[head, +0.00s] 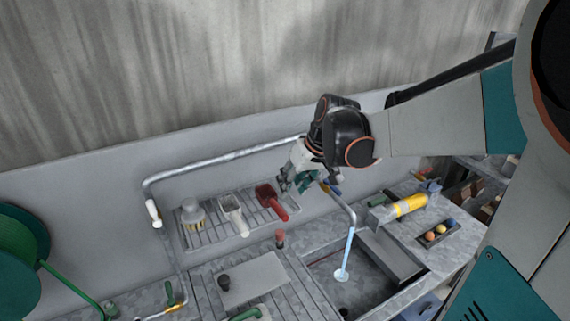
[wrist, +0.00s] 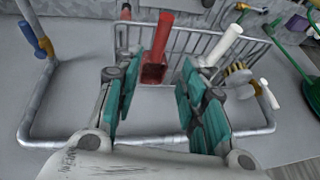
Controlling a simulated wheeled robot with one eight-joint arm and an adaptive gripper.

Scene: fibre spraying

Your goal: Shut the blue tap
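The blue tap (head: 331,187) is a small blue handle on the bent metal pipe, just right of my gripper in the head view. In the wrist view the blue handle (wrist: 29,36) is at the upper left, with a yellow-orange collar below it. A pale stream of water (head: 346,250) runs from the pipe's spout into the sink (head: 307,257). My gripper (head: 294,184) is above the pipe and rack. In the wrist view its teal-padded fingers (wrist: 152,88) are apart with nothing held. The tap is outside the fingers, to their left there.
A wire rack (head: 195,236) holds a brush (head: 193,214), a white scoop (head: 232,212) and a red scoop (head: 270,200). A yellow cylinder (head: 410,205) and a tray of balls (head: 438,234) are right of the sink.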

